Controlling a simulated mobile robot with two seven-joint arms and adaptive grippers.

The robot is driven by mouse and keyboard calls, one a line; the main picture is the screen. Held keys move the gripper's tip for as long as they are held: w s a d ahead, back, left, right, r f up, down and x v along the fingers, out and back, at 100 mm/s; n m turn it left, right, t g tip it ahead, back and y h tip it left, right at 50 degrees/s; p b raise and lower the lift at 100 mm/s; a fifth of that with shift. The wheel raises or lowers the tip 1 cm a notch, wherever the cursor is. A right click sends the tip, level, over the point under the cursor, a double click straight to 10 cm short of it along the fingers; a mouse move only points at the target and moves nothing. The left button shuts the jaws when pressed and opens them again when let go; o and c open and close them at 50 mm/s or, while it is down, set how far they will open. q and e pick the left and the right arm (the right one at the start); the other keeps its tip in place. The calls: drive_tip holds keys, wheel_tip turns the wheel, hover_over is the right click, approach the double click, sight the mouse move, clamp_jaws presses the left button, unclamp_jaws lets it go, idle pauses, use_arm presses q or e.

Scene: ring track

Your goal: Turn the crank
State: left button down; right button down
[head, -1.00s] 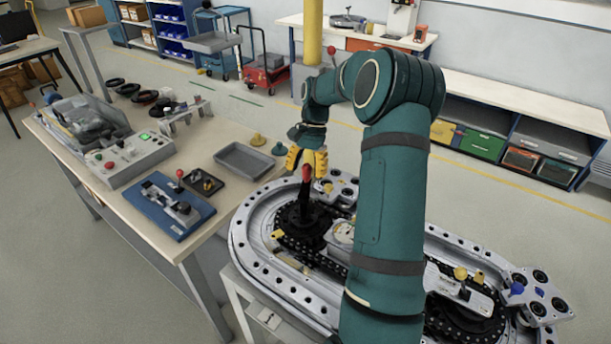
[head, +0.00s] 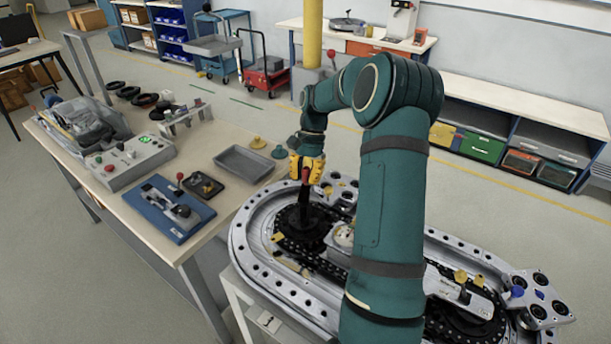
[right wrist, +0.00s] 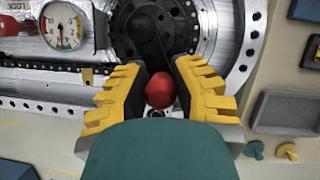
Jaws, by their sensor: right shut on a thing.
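The crank has a red knob (head: 306,174) on a black arm, set over a dark round hub (head: 303,223) at the left end of the silver oval ring track (head: 246,262). My right gripper (head: 307,168), with yellow fingers, is shut on the red knob from above. In the right wrist view the red knob (right wrist: 160,90) sits between the two yellow-and-black fingers (right wrist: 160,92), and the black crank arm (right wrist: 146,38) runs away from it toward the top. My left gripper is not in view.
A workbench (head: 110,205) at left holds a control box (head: 130,157), a blue fixture (head: 170,208) and an empty grey tray (head: 244,163). A round gauge (right wrist: 61,25) sits inside the track. A plate with several holes (head: 538,299) stands at the track's right end.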

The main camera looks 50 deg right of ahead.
drive_tip(key=shift+w+a+r+n+g+p, duration=0.1)
drive_tip(key=shift+w+a+n+g+p, duration=0.2)
drive_tip(key=shift+n+p, duration=0.4)
drive_tip(key=shift+w+a+f+n+p, duration=0.1)
drive_tip(key=shift+f+n+p, duration=0.1)
drive_tip(key=shift+n+p, duration=0.2)
drive_tip(key=c, duration=0.8)
unclamp_jaws()
drive_tip(key=shift+o, duration=0.2)
drive_tip(key=v, duration=1.2)
drive_tip(key=shift+w, duration=0.2)
drive_tip(key=shift+a, duration=0.15)
